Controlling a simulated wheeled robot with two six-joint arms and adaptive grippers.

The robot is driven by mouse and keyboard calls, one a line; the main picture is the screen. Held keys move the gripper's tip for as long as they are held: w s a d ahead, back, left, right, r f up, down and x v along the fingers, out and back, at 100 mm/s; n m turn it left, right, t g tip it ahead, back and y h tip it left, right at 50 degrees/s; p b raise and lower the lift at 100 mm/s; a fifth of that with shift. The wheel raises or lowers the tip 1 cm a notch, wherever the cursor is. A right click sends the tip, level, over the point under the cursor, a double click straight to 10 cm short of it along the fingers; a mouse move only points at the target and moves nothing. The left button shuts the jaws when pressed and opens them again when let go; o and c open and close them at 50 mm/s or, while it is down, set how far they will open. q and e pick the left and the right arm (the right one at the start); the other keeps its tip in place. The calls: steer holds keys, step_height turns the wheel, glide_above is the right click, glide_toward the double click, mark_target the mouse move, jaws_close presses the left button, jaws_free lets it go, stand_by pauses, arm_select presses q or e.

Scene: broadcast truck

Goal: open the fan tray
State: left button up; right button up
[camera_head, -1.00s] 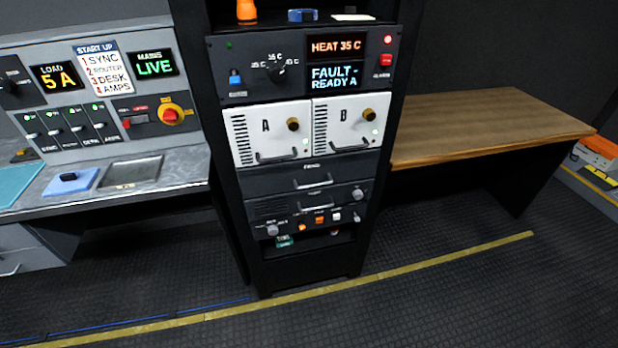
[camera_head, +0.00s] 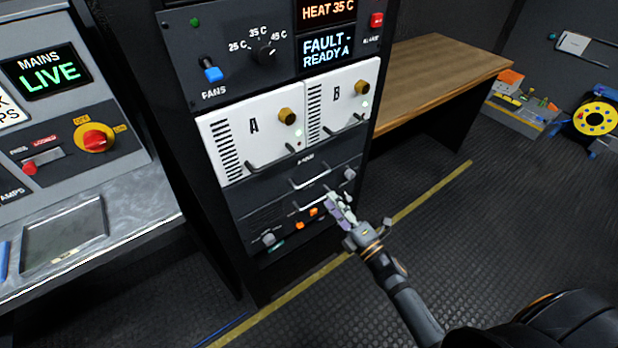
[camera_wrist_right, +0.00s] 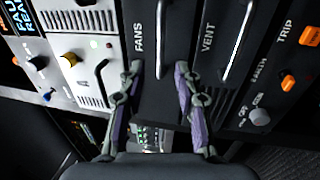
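The fan tray (camera_head: 290,178) is a dark drawer labelled FANS with a silver bar handle, in the rack below the white A and B units. It looks pushed in flush. In the right wrist view its handle (camera_wrist_right: 159,40) runs down from the top edge. My right gripper (camera_head: 338,203) is in front of the rack's lower panels. In the right wrist view my right gripper (camera_wrist_right: 158,78) is open, with the end of the handle appearing between its fingertips. I cannot tell whether they touch it. My left gripper is not in view.
The VENT drawer (camera_wrist_right: 204,60), with a similar handle, sits beside the fan tray in the wrist view. Units A (camera_head: 228,150) and B (camera_head: 318,112) have protruding handles just above. A console (camera_head: 100,215) stands left and a wooden desk (camera_head: 430,65) behind right. The floor in front is clear.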

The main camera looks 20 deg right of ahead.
mark_target(313, 180)
steer(key=p+x, duration=0.2)
steer(key=x, duration=0.7)
steer(key=shift+w+a, duration=0.15)
steer(key=shift+w, duration=0.15)
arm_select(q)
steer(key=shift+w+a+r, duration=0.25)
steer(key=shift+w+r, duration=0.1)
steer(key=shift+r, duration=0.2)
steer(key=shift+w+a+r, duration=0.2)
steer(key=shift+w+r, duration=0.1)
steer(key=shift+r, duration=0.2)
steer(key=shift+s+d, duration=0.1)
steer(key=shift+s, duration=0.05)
arm_select(e)
jaws_close()
steer(key=shift+f, duration=0.1)
